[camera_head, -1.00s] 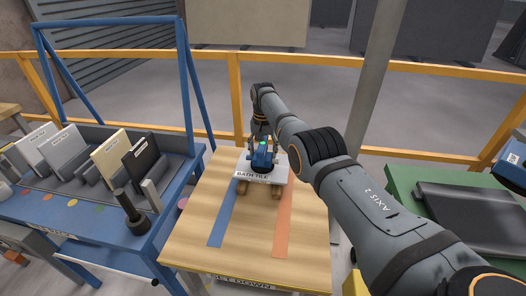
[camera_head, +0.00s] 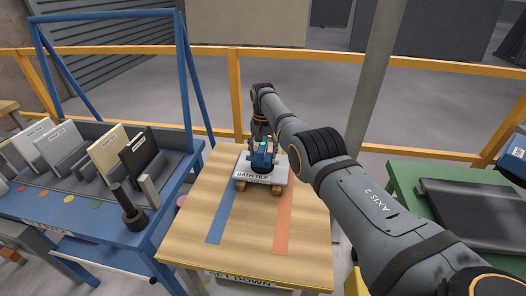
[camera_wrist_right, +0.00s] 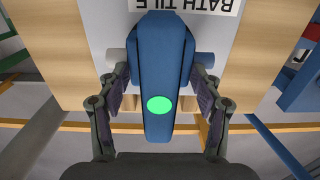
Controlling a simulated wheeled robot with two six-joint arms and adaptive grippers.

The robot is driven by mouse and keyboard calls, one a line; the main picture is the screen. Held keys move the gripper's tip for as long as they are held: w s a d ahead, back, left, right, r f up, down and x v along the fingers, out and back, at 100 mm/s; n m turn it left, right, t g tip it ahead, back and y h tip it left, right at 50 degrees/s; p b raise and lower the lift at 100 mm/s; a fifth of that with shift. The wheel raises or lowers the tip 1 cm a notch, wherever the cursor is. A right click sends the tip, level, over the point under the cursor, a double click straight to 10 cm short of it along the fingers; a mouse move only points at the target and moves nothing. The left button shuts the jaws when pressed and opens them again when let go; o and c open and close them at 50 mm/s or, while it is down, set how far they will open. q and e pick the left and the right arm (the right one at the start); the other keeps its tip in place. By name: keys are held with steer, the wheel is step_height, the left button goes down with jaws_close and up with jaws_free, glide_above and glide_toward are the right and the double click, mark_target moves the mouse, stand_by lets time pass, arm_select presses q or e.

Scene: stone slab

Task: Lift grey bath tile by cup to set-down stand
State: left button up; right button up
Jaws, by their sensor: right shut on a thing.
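The grey bath tile (camera_head: 279,175) lies flat at the far middle of the wooden-topped set-down stand (camera_head: 190,241), over wooden blocks (camera_head: 241,185). Its label reads BATH TILE. I cannot tell whether it rests on the blocks or hangs just above them. The blue cup (camera_head: 263,158), with a green light, is on top of the tile. My right gripper (camera_head: 263,146) is shut on the cup from above. The right wrist view shows the fingers on both sides of the blue cup body (camera_wrist_right: 160,60) and the tile (camera_wrist_right: 105,30) beyond. My left gripper is out of view.
A blue rack (camera_head: 60,205) with several upright tiles stands left. A green table (camera_head: 405,178) with a dark slab (camera_head: 465,205) is right. Yellow rails (camera_head: 215,53) run behind. Blue (camera_head: 222,215) and orange (camera_head: 284,220) strips mark the stand's bare front.

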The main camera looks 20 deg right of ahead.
steer(key=o, duration=1.6)
steer(key=shift+r, duration=0.1)
steer(key=shift+o, duration=0.4)
step_height(320, 180, up, 7)
steer(key=shift+r, duration=0.15)
steer(key=shift+r, duration=0.1)
